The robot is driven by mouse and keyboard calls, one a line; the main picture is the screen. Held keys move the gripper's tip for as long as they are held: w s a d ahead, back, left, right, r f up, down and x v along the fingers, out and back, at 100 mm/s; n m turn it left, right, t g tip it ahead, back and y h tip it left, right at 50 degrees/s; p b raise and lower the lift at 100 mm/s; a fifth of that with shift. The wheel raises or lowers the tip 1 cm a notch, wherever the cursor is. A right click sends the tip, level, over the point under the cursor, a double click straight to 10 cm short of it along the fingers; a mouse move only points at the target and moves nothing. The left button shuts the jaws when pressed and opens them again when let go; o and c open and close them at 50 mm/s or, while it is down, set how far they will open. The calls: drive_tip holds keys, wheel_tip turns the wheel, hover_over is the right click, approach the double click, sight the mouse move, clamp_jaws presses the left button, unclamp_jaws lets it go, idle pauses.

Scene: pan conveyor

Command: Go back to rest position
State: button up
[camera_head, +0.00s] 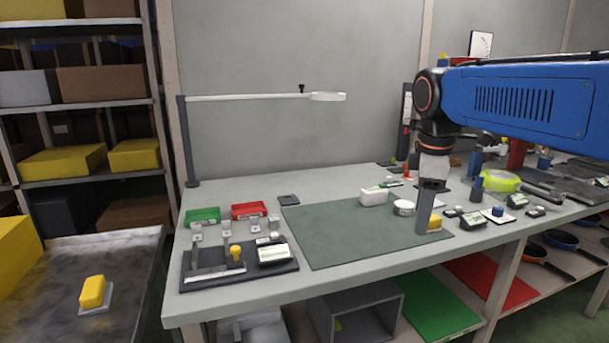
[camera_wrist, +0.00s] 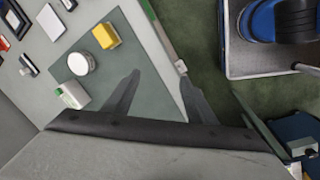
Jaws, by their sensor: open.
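My gripper (camera_head: 428,212) hangs from the blue arm over the right part of the green-grey mat (camera_head: 335,240), fingers pointing down. In the wrist view, the two fingers of my gripper (camera_wrist: 159,78) are spread apart with nothing between them. A yellow block (camera_head: 435,223) appears beside the fingers in the head view. In the wrist view the yellow block (camera_wrist: 106,36) lies on the mat, apart from the fingers. A round white tin (camera_head: 404,208) and a white box (camera_head: 374,196) stand on the mat close by.
A dark tray (camera_head: 215,280) with tools lies at the bench's left, with green (camera_head: 203,216) and red (camera_head: 249,210) bins behind it. A lamp arm (camera_head: 250,97) stretches above the bench. Small items crowd the right side. The mat's left part is clear.

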drive_tip(key=s+d+f+m+t, duration=0.2)
drive_tip(key=s+d+f+m, duration=0.1)
drive_tip(key=s+f+m, duration=1)
drive_tip(key=s+f, duration=0.5)
drive_tip(key=s, duration=0.2)
drive_tip(key=shift+s+d+m+t+y, duration=0.25)
drive_tip(key=shift+d+m+t+y, duration=0.05)
drive_tip(key=shift+d+m+t, duration=0.1)
drive_tip(key=shift+f, duration=0.1)
